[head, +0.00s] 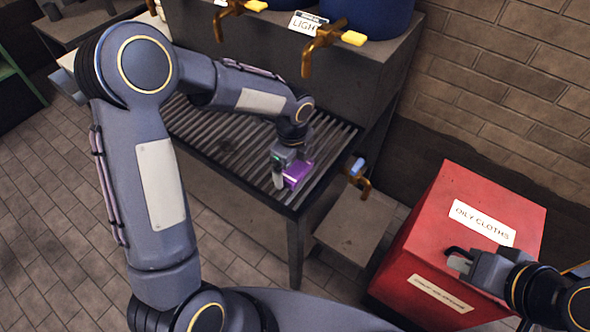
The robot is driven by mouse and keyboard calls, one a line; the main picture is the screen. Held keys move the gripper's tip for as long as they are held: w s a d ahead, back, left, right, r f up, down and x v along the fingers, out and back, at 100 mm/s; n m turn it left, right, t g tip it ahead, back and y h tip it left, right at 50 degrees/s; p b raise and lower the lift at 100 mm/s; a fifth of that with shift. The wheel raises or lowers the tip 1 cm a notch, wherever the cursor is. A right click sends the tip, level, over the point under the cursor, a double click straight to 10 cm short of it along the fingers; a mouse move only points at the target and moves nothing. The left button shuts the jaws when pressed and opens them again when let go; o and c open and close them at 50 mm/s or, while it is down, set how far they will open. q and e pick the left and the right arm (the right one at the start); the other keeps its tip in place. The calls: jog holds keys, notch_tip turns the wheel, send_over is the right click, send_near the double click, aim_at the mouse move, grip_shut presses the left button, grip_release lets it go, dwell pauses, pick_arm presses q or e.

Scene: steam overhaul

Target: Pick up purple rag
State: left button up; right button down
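The purple rag (299,172) is at the right front corner of the slatted grey bench top. My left gripper (288,178) points down right at the rag, with one pale finger showing on the rag's left side. The other finger is not clearly seen, so I cannot tell whether it grips the rag or whether the rag is off the slats. My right gripper (459,261) is in front of the red bin at the lower right and holds no rag that I can see; its finger gap is unclear.
The slatted bench (230,140) has brass taps (322,45) with yellow handles above it. A low tap with a blue handle (357,166) sticks out at its right end. The red bin labelled OILY CLOTHS (440,235) stands at the right, near the brick wall.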

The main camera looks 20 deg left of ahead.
pick_arm(q)
jog(key=c, duration=0.6)
jog(key=shift+c, duration=0.2)
jog(key=shift+r, duration=0.1)
jog(key=shift+w+r, duration=0.1)
jog(key=shift+r, duration=0.5)
jog(key=r, duration=0.2)
jog(key=shift+s+a+r, duration=0.25)
jog(key=shift+r, duration=0.1)
jog(key=s+a+r, duration=0.9)
jog(key=s, duration=0.1)
jog(key=shift+p, duration=0.45)
